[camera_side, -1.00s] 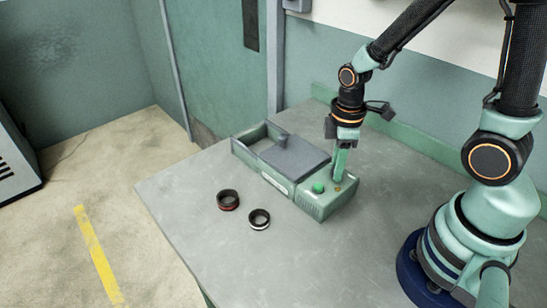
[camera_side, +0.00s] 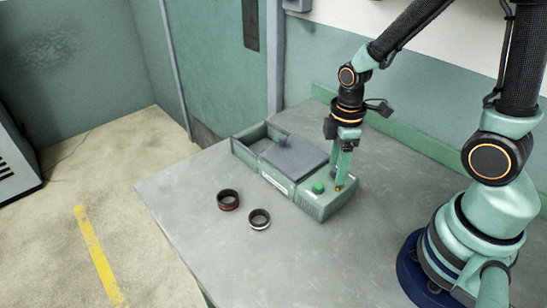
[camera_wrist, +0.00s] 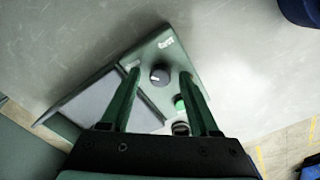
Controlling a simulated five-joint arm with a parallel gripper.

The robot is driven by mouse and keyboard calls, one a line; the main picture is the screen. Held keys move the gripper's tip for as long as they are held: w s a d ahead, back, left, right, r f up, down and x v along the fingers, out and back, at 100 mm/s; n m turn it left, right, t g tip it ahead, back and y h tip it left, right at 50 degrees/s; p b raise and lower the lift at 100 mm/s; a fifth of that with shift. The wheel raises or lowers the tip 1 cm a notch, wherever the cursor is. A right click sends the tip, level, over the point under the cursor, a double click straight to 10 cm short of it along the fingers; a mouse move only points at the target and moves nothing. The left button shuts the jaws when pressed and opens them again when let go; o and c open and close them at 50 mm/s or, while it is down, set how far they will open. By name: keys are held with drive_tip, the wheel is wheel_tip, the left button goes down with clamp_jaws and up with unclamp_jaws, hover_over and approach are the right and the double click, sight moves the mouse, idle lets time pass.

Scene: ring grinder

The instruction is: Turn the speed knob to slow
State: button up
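The green grinder (camera_side: 318,203) stands on the table with a grey lid (camera_side: 293,157) and a green button (camera_side: 318,187). Its dark speed knob (camera_wrist: 160,75) shows a small pale mark in the wrist view. My gripper (camera_wrist: 158,77) is open, with a fingertip on each side of the knob and visible gaps between. In the side view my gripper (camera_side: 340,184) points down over the right end of the grinder, and its fingers mostly hide the knob. I cannot tell the speed setting; the pale label near the knob is unreadable.
A red-banded dark ring (camera_side: 228,200) and a white-banded dark ring (camera_side: 260,219) lie on the grey table (camera_side: 190,225) in front of the grinder. An open tray (camera_side: 248,146) is at the grinder's left end. The table's front is otherwise clear.

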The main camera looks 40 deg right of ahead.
drive_tip(key=shift+r, duration=0.1)
wheel_tip(320, 180, up, 12)
idle(0.6)
wheel_tip(320, 180, up, 6)
drive_tip(key=m+t, duration=0.6)
drive_tip(key=m, duration=0.4)
hover_over(335, 171)
idle(0.5)
